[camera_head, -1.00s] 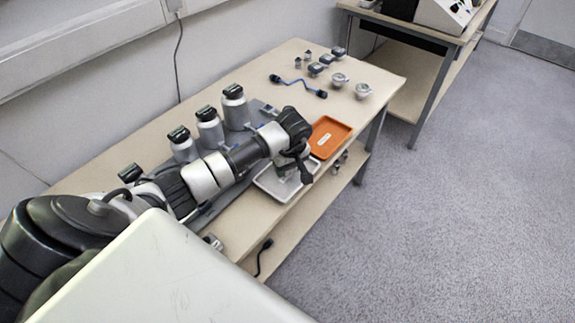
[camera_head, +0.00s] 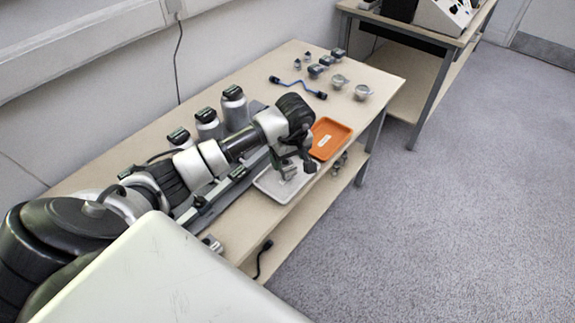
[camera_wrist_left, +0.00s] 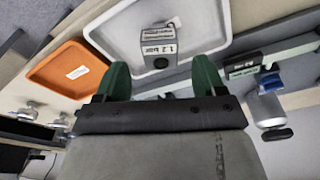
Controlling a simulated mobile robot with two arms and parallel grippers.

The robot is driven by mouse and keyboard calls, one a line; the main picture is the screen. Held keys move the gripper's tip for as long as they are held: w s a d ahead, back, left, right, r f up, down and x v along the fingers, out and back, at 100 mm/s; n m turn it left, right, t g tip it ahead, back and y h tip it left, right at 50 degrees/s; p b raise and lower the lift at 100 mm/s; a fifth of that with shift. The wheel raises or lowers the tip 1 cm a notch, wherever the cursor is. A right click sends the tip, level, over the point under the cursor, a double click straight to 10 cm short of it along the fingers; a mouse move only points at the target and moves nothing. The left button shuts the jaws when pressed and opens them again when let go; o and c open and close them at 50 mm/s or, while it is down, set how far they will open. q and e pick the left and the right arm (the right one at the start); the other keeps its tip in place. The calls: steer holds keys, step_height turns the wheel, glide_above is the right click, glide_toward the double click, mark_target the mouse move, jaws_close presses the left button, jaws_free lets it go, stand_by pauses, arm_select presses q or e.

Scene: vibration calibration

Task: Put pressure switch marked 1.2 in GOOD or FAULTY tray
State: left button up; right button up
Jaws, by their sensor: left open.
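The pressure switch (camera_wrist_left: 158,46), a small grey block labelled "1.2 bar", sits in the light grey tray (camera_wrist_left: 215,38) in the left wrist view. In the head view the switch (camera_head: 288,171) shows small below my left gripper, in the grey tray (camera_head: 266,189). My left gripper (camera_wrist_left: 161,68) is open, its green fingers apart on either side of the near end of the switch, and it is not holding it. The orange tray (camera_wrist_left: 50,72) is beside the grey one and holds only a white label; it also shows in the head view (camera_head: 323,151). My right gripper is out of view.
Several silver canisters (camera_head: 234,112) with dark tops stand behind my arm. A blue cable (camera_head: 300,86), several small switches (camera_head: 317,70) and round metal parts (camera_head: 362,92) lie at the far end of the table (camera_head: 385,82).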

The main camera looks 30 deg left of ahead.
mark_target(291, 170)
arm_select(q)
step_height(291, 170, up, 7)
steer(key=d, duration=0.1)
steer(key=shift+s+f, duration=0.15)
steer(key=shift+s, duration=0.1)
steer(key=shift+f, duration=0.1)
